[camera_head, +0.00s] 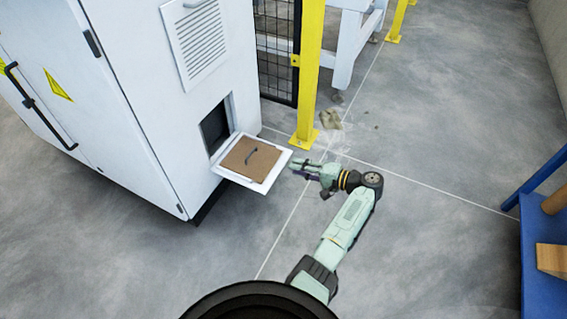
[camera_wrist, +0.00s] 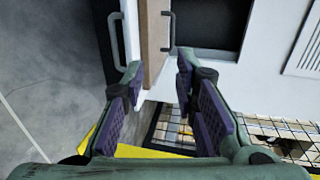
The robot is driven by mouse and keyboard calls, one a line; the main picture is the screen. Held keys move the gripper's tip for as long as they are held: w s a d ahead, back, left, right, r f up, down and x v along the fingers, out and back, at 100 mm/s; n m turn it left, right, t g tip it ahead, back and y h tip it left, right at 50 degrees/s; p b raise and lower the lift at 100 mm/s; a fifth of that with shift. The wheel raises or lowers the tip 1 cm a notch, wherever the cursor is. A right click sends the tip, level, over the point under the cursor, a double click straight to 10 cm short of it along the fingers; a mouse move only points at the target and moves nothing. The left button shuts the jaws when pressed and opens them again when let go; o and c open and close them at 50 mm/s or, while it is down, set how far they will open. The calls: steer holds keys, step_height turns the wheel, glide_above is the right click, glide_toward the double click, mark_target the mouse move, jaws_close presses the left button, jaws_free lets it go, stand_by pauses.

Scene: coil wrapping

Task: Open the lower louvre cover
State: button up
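The lower louvre cover (camera_head: 226,174) is folded down and stands out about level from the white cabinet, below a dark opening (camera_head: 215,127). A brown panel (camera_head: 262,158) with a dark handle (camera_head: 250,154) lies on its inner side. In the wrist view the cover (camera_wrist: 144,75) shows edge-on, with a grey handle (camera_wrist: 117,42) on its outer face and the brown panel (camera_wrist: 157,30) on the other. My gripper (camera_head: 297,165) is just off the cover's right edge. In the wrist view its fingers (camera_wrist: 160,68) are apart, and the cover's edge shows between them. Contact cannot be told.
An upper louvre (camera_head: 200,42) sits above the opening on the cabinet (camera_head: 140,90). A yellow post (camera_head: 308,75) and mesh fence (camera_head: 276,50) stand behind the cover. A blue frame (camera_head: 540,235) is at far right. Floor between is clear.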

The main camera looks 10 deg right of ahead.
steer(key=v, duration=0.2)
steer(key=f+v, duration=0.1)
steer(key=v, duration=0.2)
steer(key=shift+s+d, duration=0.25)
